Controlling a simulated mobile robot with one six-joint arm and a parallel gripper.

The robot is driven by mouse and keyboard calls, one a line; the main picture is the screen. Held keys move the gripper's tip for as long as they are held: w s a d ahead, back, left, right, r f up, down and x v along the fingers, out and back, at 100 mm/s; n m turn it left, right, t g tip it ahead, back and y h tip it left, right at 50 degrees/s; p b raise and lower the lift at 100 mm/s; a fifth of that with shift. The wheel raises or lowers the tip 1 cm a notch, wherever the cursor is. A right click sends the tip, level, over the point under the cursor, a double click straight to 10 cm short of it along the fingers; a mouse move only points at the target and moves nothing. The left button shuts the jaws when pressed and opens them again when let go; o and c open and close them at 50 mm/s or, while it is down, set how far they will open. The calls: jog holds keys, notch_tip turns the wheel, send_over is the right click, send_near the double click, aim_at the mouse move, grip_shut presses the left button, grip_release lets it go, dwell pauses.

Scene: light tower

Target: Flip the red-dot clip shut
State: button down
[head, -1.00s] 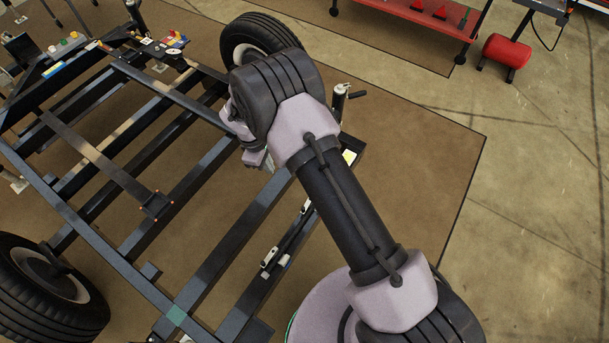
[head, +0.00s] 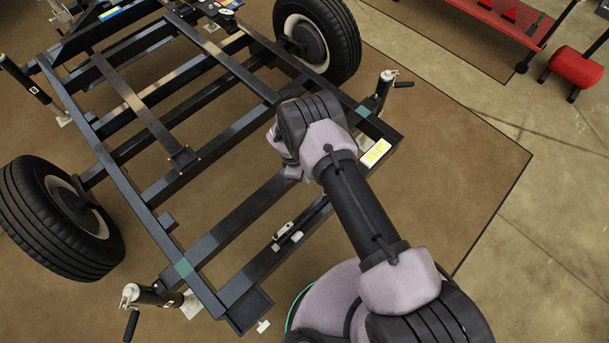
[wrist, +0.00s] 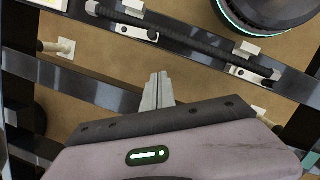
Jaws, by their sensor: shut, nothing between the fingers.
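My gripper (wrist: 158,88) is shut and empty, its fingertips over the gap between two dark beams in the wrist view. In the head view my arm covers most of it. Two clips sit along the dark beam beyond the fingertips: one (wrist: 136,31) ahead and slightly left, one (wrist: 256,74) to the right. Each has a pale block beside a metal plate. A dark hose (wrist: 190,42) runs along the beam past them. In the head view one clip (head: 283,231) shows on the near beam. No red dot can be made out, so I cannot tell which clip bears it.
The black trailer frame (head: 235,205) has open gaps between its beams. A wheel (head: 318,38) stands at the back and another (head: 62,222) at left. Jack stands (head: 383,90) rise at the corners. A yellow-white label (head: 376,152) marks the right corner.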

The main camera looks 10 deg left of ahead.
jog(key=d+f+b, duration=0.1)
jog(key=d+f, duration=0.2)
jog(key=d, duration=0.2)
jog(key=shift+s+f+b, duration=0.25)
jog(key=shift+f+b, duration=0.1)
jog(key=shift+s+d+n+p, duration=0.15)
jog(key=shift+n+p, duration=0.15)
jog(key=shift+p, duration=0.2)
